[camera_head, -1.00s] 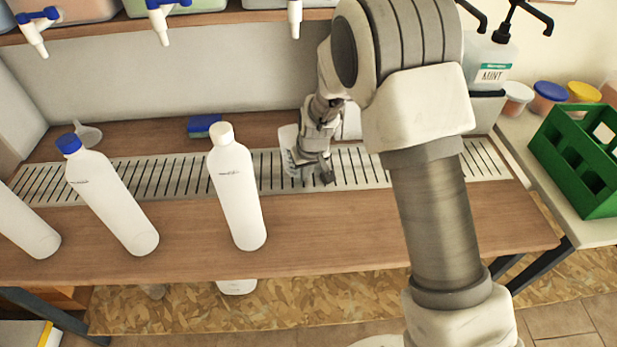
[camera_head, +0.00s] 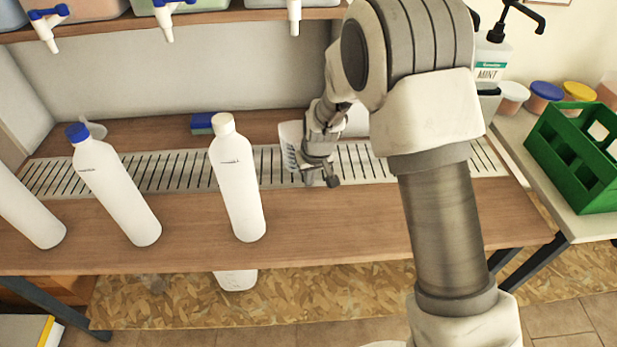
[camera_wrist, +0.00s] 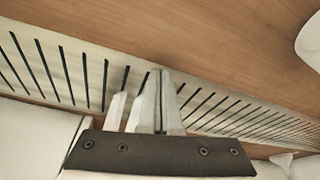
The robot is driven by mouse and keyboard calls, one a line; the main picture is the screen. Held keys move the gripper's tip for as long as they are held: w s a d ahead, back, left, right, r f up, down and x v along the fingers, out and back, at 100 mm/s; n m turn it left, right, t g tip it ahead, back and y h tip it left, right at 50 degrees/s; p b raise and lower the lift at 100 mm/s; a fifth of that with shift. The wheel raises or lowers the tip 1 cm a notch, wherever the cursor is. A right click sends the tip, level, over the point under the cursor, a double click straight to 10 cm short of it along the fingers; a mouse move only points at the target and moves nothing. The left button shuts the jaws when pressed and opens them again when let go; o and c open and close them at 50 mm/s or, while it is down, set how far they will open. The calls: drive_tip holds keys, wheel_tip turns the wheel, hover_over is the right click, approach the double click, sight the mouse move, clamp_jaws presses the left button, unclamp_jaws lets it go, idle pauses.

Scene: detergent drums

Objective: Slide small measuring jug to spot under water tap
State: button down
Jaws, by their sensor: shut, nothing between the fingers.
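The small measuring jug (camera_head: 290,144) is clear, with dark scale marks. It stands upright at the back of the slotted drip grate (camera_head: 270,167), just left of my gripper (camera_head: 326,182), which partly hides it. I cannot tell whether they touch. My gripper points down over the grate, shut and empty; its closed fingers also show in the wrist view (camera_wrist: 155,90). Above the bench hang white taps: one at the left (camera_head: 45,30), one in the middle (camera_head: 164,18), and one (camera_head: 294,14) nearly above the jug. No label shows which one is water.
A white-capped bottle (camera_head: 238,190) and a blue-capped bottle (camera_head: 118,195) stand on the wooden bench left of my gripper. A blue sponge (camera_head: 203,122) lies behind the grate. A green crate (camera_head: 575,160) is at the right. The bench front below my gripper is clear.

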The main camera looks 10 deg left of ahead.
drive_tip(key=s+d+r+m+p, duration=0.1)
drive_tip(key=s+d+r+p, duration=0.3)
drive_tip(key=r, duration=0.6)
drive_tip(key=s+d+r+m+t+p, duration=0.1)
drive_tip(key=s+d+r, duration=0.3)
drive_tip(key=r, duration=0.6)
drive_tip(key=s+d+r+m+p, duration=0.1)
drive_tip(key=s+d+r+p, duration=0.15)
drive_tip(key=d+r, duration=0.55)
drive_tip(key=s+d+r+m+h+p, duration=0.1)
drive_tip(key=s+d+r+p, duration=0.2)
drive_tip(key=s+r, duration=0.3)
drive_tip(key=s+d+r+m+t+p, duration=0.1)
drive_tip(key=s+d+r, duration=0.4)
drive_tip(key=s, duration=0.5)
wheel_tip(320, 180, up, 2)
drive_tip(key=shift+s+d+r+m+t+h+p, duration=0.15)
drive_tip(key=shift+d+m+t+h+p, duration=0.35)
drive_tip(key=shift+p, duration=0.6)
